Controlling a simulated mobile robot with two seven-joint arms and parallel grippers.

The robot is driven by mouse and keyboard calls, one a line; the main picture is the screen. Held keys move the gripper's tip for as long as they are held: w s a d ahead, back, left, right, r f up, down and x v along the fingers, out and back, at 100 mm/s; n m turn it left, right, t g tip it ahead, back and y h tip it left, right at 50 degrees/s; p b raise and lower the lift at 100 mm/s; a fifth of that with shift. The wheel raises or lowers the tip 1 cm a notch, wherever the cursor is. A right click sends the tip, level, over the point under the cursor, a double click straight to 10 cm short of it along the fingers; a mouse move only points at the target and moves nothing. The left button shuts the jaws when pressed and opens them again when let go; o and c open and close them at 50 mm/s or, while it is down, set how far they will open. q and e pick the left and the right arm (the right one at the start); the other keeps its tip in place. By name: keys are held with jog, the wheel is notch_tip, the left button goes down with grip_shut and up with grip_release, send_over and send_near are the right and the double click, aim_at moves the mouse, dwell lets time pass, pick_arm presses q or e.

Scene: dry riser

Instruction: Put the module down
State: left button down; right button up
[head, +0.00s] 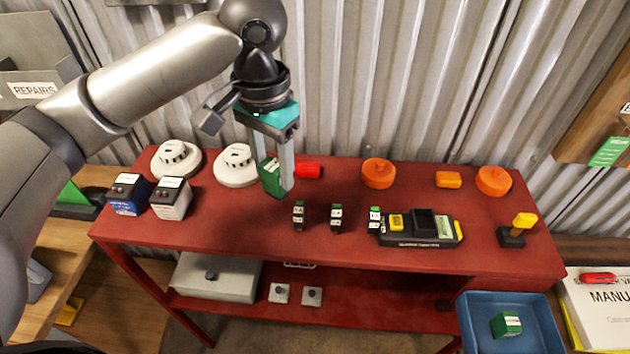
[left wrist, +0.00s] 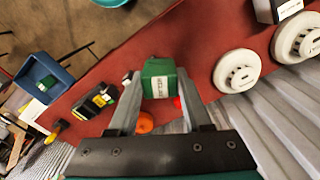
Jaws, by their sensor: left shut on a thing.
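My left gripper (head: 280,185) is shut on a green module (head: 270,176) with a white label. It holds the module above the red bench (head: 330,240), in front of the corrugated wall. In the left wrist view the green module (left wrist: 158,79) sits between the two fingers, its label facing the camera. How far its underside is from the bench top is hard to tell. A similar green module (head: 506,324) lies in the blue tray (head: 470,330) at the lower right; it also shows in the left wrist view (left wrist: 47,83). My right gripper does not show.
Two white detectors (head: 236,165) and two boxy batteries (head: 171,198) stand on the left of the bench. Bare bench shows at the front left.

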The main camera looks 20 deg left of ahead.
pick_arm(q)
jog(key=w+a+r+m+p, duration=0.25)
jog(key=a+r+p, duration=0.2)
jog(key=r, duration=0.25)
jog(key=b, duration=0.1)
send_over(266, 219)
jog(key=shift+m, duration=0.35)
notch_tip(266, 219, down, 19)
jog(key=shift+r, duration=0.2)
jog(key=shift+f, duration=0.25)
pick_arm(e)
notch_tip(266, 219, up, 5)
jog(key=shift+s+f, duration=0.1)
pick_arm(q)
jog(key=shift+f, duration=0.15)
jog(key=shift+c, duration=1.7)
grip_release()
notch_tip(266, 219, up, 12)
jog(key=p, duration=0.1)
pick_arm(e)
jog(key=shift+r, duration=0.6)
